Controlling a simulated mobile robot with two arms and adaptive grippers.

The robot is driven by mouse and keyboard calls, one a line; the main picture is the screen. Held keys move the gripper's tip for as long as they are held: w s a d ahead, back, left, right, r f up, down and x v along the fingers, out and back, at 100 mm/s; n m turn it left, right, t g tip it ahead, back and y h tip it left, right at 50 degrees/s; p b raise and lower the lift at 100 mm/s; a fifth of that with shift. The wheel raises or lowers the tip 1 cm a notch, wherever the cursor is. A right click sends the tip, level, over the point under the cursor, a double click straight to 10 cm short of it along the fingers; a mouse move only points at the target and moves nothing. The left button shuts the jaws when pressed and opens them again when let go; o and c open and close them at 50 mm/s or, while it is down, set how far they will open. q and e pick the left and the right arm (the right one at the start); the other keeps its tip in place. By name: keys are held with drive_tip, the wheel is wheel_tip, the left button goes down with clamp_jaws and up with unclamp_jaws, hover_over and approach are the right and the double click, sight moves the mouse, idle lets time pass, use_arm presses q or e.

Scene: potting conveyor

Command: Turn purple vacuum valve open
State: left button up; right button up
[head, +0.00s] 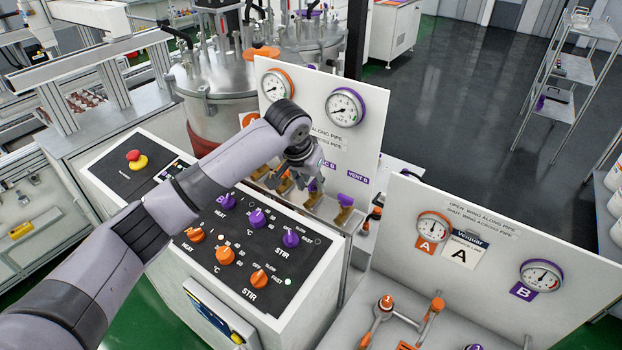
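My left arm reaches across the control console to a row of small brass valves at the foot of a white gauge panel (372,130). My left gripper (312,176) points down at the valve under the purple label ending "AC B" and hides most of it. A bit of purple wing (315,186) shows at the fingertips; I cannot tell if the fingers touch it or are closed. To its right stands the purple-winged vent B valve (346,201). Orange-winged valves (283,186) stand to its left. My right gripper is out of view.
The console (235,245) with orange and purple knobs and a red emergency stop (134,156) lies below my arm. A purple-rimmed gauge (345,107) is above the valves. A second gauge panel (480,235) stands at the front right. Steel vessels (215,90) are behind.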

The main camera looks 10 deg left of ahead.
use_arm(q)
clamp_jaws()
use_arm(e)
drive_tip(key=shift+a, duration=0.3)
use_arm(q)
drive_tip(key=shift+a, duration=0.1)
drive_tip(key=shift+m, duration=0.6)
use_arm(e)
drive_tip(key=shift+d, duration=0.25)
use_arm(q)
drive_tip(key=shift+c, duration=0.9)
unclamp_jaws()
drive_tip(key=shift+o, duration=0.9)
drive_tip(key=shift+h, duration=0.3)
